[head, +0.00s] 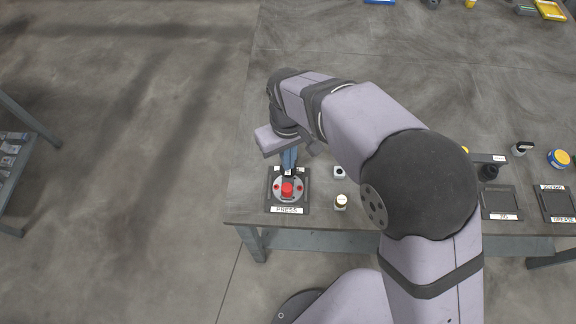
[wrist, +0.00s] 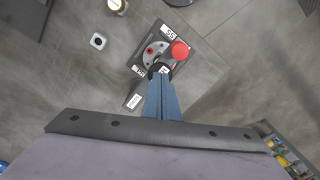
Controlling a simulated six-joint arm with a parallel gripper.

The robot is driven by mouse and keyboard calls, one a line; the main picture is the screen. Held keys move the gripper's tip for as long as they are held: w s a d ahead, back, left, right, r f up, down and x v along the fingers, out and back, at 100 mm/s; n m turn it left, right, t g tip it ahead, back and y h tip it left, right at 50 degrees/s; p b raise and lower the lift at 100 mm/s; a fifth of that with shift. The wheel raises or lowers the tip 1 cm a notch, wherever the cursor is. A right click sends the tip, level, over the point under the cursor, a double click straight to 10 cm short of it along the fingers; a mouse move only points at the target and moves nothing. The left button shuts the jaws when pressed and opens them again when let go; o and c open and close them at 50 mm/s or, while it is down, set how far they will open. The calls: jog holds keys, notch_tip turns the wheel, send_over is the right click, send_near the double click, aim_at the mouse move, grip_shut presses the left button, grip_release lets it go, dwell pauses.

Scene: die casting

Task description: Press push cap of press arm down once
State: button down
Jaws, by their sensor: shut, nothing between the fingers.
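The red push cap (head: 287,188) stands on a round grey base on the dark press plate (head: 304,203), which has a "PRESS" label at its near edge. In the wrist view the red cap (wrist: 180,49) shows beyond and a little right of the fingertips. My gripper (head: 289,172) points down with its blue fingers together and empty. In the head view its tips are just behind the cap, over the far part of the press. The wrist view shows the closed fingers (wrist: 160,74) too. I cannot tell whether the tips touch the press. The press arm is largely hidden by the fingers.
A small white block with a dark hole (head: 339,172) and a white-and-brown jar (head: 341,202) stand right of the press. Labelled dark trays (head: 500,203) and a yellow-and-blue tin (head: 559,158) lie farther right. The table's left and front edges are close to the press.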

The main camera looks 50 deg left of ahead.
jog(key=shift+f+b, duration=0.65)
jog(key=shift+f, duration=0.55)
jog(key=shift+r, duration=0.1)
dwell(0.4)
notch_tip(320, 180, up, 8)
jog(key=p, duration=0.6)
jog(key=shift+p, duration=0.35)
dwell(0.3)
